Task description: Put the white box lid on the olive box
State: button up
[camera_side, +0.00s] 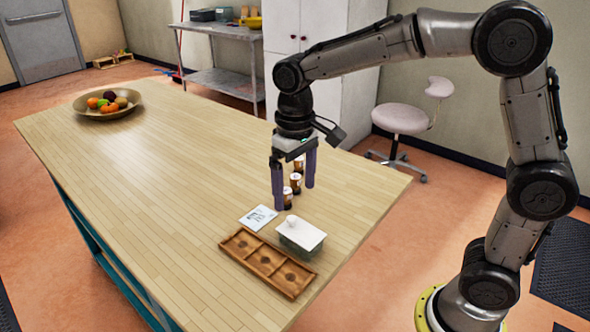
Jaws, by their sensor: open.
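The olive box (293,246) stands near the table's front right edge, just behind a wooden tray. The white box lid (305,234) lies over the top of the box, with a pale knob (291,220) near its left end. From this view I cannot tell whether the lid is fully seated. My gripper (294,197) is open, pointing down behind and above the box, apart from the lid. Its two purple fingers stand on either side of small brown jars with white tops (295,178), and nothing is visibly gripped.
The wooden tray (236,253) has three compartments with round recesses. A printed white card (258,217) lies left of the box. A fruit bowl (79,106) stands at the table's far left. The middle and left of the wooden table (170,160) are clear.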

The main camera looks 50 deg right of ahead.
jog(key=s+d+r+t, duration=0.35)
jog(key=s+r, duration=0.35)
jog(key=s, duration=0.3)
jog(key=s+d+f+t, duration=0.2)
jog(key=s+f, duration=0.1)
jog(key=s, duration=0.6)
jog(key=shift+s+f, duration=0.3)
jog(key=shift+s, duration=0.1)
